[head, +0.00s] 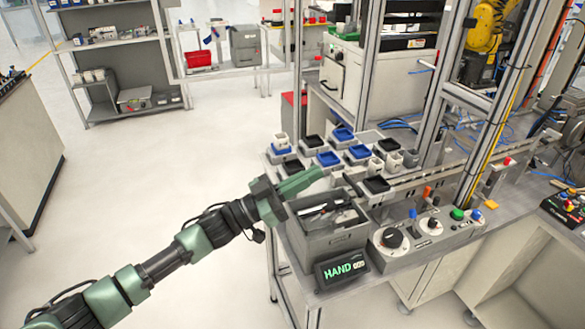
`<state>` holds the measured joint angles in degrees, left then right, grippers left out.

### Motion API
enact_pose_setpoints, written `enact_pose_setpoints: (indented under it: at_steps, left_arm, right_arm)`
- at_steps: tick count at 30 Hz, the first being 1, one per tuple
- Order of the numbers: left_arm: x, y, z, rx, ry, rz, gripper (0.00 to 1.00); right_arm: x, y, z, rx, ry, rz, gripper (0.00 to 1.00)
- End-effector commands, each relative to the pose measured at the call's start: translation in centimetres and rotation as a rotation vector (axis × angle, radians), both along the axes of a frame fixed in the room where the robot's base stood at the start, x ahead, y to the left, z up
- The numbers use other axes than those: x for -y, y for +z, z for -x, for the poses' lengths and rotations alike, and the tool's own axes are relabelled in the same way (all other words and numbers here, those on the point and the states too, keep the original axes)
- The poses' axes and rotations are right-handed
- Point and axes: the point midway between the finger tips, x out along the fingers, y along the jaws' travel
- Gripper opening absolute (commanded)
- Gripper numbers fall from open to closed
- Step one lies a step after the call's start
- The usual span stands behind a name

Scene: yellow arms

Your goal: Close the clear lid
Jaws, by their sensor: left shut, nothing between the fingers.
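I cannot make out a clear lid for certain in the head view. A grey open-topped bin (335,243) stands at the front left corner of the workbench, with dark items inside. My left gripper (312,179) reaches in from the left. It is shut with nothing held, and its fingers overlap the picture just above the bin's back left edge. Whether it touches anything cannot be told. My right gripper is not in view.
A display reading HAND (343,269) stands before the bin. A control panel (425,233) with knobs and buttons is to its right. Blue, black and white small trays (328,158) sit behind. A metal upright (490,120) rises at the right. The floor (150,180) at left is clear.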

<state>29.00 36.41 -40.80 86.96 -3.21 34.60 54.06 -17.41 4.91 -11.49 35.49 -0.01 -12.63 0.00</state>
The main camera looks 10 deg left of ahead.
Motion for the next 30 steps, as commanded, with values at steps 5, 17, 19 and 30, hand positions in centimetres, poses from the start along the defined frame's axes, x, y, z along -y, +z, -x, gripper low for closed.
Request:
enact_pose_setpoints:
  at_steps: [5, 17, 19, 30]
  left_arm:
    - [2.3, -0.5, -1.5, -0.042, -0.002, -0.058, 0.00]
    - [6.3, -3.0, -4.2, -0.074, -0.003, -0.127, 0.00]
    - [6.9, -3.6, -4.7, -0.112, -0.002, -0.180, 0.00]
    - [9.0, -7.1, -6.0, -0.189, -0.001, -0.286, 0.00]
  right_arm:
    - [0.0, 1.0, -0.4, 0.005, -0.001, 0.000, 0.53]
    - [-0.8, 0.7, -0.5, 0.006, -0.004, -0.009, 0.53]
    - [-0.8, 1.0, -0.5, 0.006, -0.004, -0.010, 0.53]
    - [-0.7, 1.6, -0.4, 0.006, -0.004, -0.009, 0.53]
